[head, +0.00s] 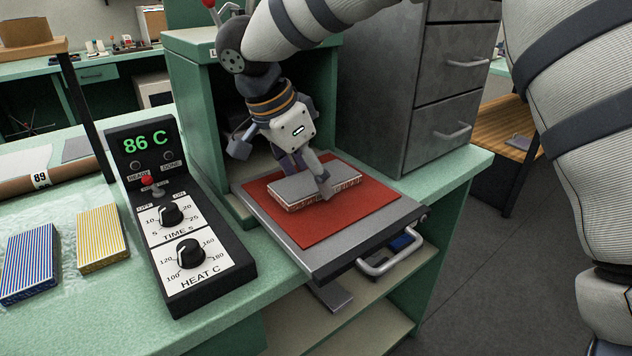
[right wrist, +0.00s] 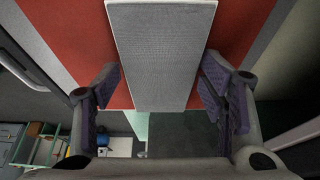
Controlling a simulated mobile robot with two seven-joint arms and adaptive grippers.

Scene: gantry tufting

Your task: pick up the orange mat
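The orange mat (head: 309,228) lies flat on a grey pull-out tray (head: 330,262). A slab (head: 294,194) with a grey top and patterned sides rests on the mat and hides its middle. My right gripper (head: 312,180) points down over the slab from behind. In the right wrist view, its open fingers (right wrist: 161,88) stand on either side of one end of the slab (right wrist: 160,45), with the mat (right wrist: 72,40) visible beyond both long sides. Whether the fingers touch the slab I cannot tell. My left gripper is not in view.
A control box (head: 180,210) reading 86 C stands left of the tray. Blue-striped (head: 32,262) and yellow-striped (head: 102,238) blocks lie farther left. A green housing (head: 195,120) and grey drawers (head: 420,95) stand behind. The tray has a front handle (head: 390,257).

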